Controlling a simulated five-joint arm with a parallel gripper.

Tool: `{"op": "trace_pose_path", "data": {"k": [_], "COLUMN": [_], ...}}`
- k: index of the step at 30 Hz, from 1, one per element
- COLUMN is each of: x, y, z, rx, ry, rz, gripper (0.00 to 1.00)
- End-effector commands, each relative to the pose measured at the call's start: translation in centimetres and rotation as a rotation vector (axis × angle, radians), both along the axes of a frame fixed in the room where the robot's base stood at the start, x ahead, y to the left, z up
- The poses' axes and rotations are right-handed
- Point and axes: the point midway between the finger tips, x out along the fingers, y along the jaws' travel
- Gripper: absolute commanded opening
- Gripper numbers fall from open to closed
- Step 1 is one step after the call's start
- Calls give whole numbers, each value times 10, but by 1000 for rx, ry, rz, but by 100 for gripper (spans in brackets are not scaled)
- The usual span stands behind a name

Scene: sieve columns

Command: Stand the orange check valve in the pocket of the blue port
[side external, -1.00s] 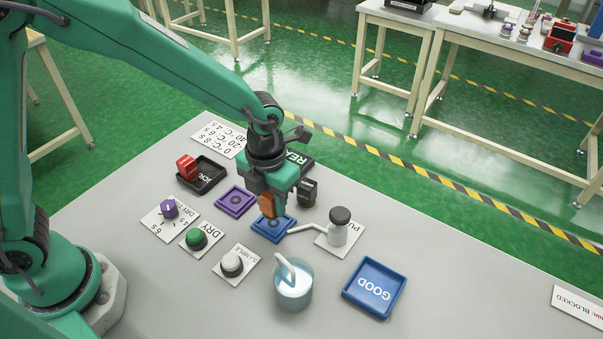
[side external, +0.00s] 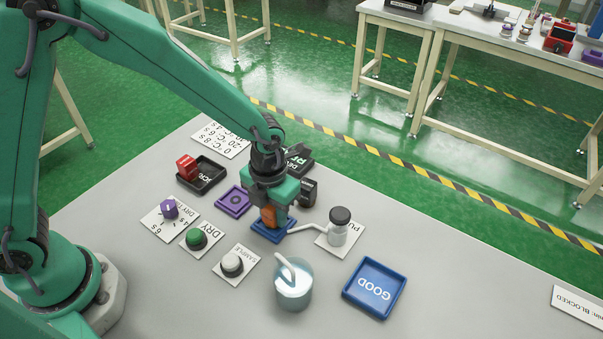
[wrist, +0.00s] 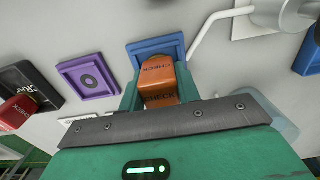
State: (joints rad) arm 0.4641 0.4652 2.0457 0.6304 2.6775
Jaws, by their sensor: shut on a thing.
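The orange check valve (side external: 269,216) is between the fingers of my gripper (side external: 268,222), which is shut on it. In the side view the valve is upright, low over the blue port (side external: 285,236). In the wrist view the valve (wrist: 158,84) shows its "CHECK" lettering between the fingers, with the blue port (wrist: 152,45) just beyond it. The pocket is hidden by the gripper and valve, so I cannot tell whether the valve's lower end touches the port.
The purple port (side external: 234,201) lies to the left, empty. A pump bottle (side external: 339,228) with a white tube stands to the right. A beaker (side external: 293,287), a blue GOOD tray (side external: 375,287) and a black tray (side external: 207,182) with a red block (side external: 186,167) are nearby. Knobs sit at front left.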

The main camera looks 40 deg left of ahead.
Motion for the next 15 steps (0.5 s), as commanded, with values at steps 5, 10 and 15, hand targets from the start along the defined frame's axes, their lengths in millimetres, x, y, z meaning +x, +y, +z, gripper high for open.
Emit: {"op": "trace_pose_path", "data": {"k": [5, 10, 15], "x": [0, 0, 0], "y": [0, 0, 0], "z": [-1, -3, -3], "rx": [0, 0, 0], "ry": [0, 0, 0], "rz": [0, 0, 0], "gripper": [8, 50, 54]}}
